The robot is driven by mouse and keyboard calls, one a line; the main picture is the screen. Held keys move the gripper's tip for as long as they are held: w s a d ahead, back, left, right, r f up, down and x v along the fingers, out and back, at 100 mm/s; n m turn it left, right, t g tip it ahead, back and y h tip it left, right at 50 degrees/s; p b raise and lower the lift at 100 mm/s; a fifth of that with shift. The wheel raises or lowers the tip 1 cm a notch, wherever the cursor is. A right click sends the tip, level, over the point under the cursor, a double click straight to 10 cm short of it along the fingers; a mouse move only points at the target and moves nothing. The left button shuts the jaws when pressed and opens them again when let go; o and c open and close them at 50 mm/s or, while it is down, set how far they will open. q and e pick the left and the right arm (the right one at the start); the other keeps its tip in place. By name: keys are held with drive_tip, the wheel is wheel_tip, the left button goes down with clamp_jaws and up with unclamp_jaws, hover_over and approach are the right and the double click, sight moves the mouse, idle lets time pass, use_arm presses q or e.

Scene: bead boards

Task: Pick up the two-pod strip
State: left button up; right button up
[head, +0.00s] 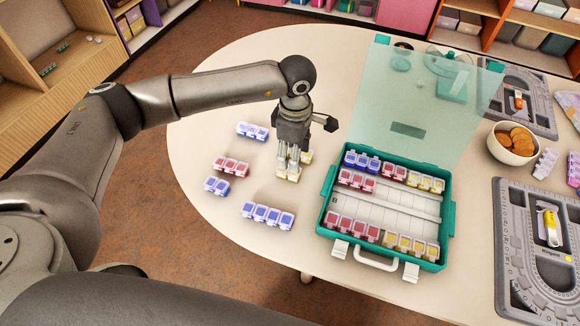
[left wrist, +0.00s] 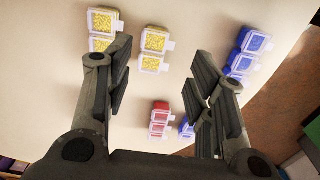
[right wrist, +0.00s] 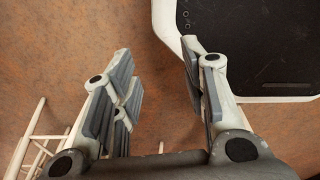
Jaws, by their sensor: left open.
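My left gripper (head: 290,160) is open and empty, pointing down over the table. A yellow two-pod strip (head: 288,173) lies just under its fingertips and partly hidden by them. In the left wrist view this strip (left wrist: 154,48) shows ahead between the open fingers (left wrist: 165,75), apart from them. A second yellow strip (left wrist: 103,28), also showing two pods, lies beside it to the left; part of it shows behind the gripper in the head view (head: 306,157). A short blue strip (head: 216,186) lies at the left. My right gripper (right wrist: 155,95) is open and empty over the floor.
A red strip (head: 231,167), a blue strip (head: 252,131) and a longer blue strip (head: 267,215) lie around the gripper. An open teal case (head: 326,205) with several strips stands right. Bead boards (head: 510,240) and a cookie bowl (head: 513,150) are farther right.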

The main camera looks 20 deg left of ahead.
sight(288, 174)
use_arm(q)
wheel_tip(288, 174, down, 2)
drive_tip(key=shift+f, duration=0.4)
wheel_tip(288, 174, down, 4)
drive_tip(key=shift+a+f+p, duration=0.1)
drive_tip(key=shift+f+p, duration=0.05)
drive_tip(key=shift+p, duration=0.7)
drive_tip(key=shift+w+f, duration=0.1)
drive_tip(key=shift+f, duration=0.25)
drive_tip(key=shift+c, duration=0.4)
drive_tip(key=c, duration=0.5)
drive_tip(key=shift+c, duration=1)
use_arm(e)
drive_tip(key=shift+s+r, duration=0.85)
drive_tip(key=shift+r, duration=0.05)
